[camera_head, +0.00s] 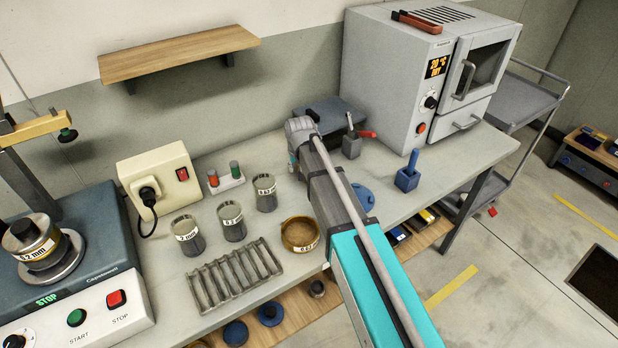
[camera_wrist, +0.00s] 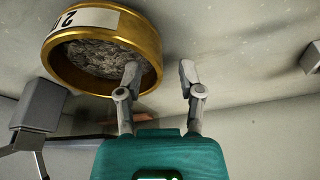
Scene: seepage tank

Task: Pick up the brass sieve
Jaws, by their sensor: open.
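The brass sieve (camera_head: 300,234) stands upright on the bench in the head view, left of my arm, with a white label on its front and brownish material inside. In the wrist view the brass sieve (camera_wrist: 152,62) fills the upper left, with a partly cut-off label and grey, grainy contents. My gripper (camera_wrist: 158,72) is open, its two fingers apart. The left fingertip overlaps the sieve's right rim in the picture; I cannot tell whether it touches. The right finger is clear of the sieve, and nothing is held. In the head view my arm hides the gripper.
A wire rack (camera_head: 234,275) and several labelled metal cups (camera_head: 232,222) stand left of the sieve. A shaker (camera_head: 75,265) carries a brass-ringed sieve labelled 2 mm. A grey oven (camera_head: 405,85) stands behind right.

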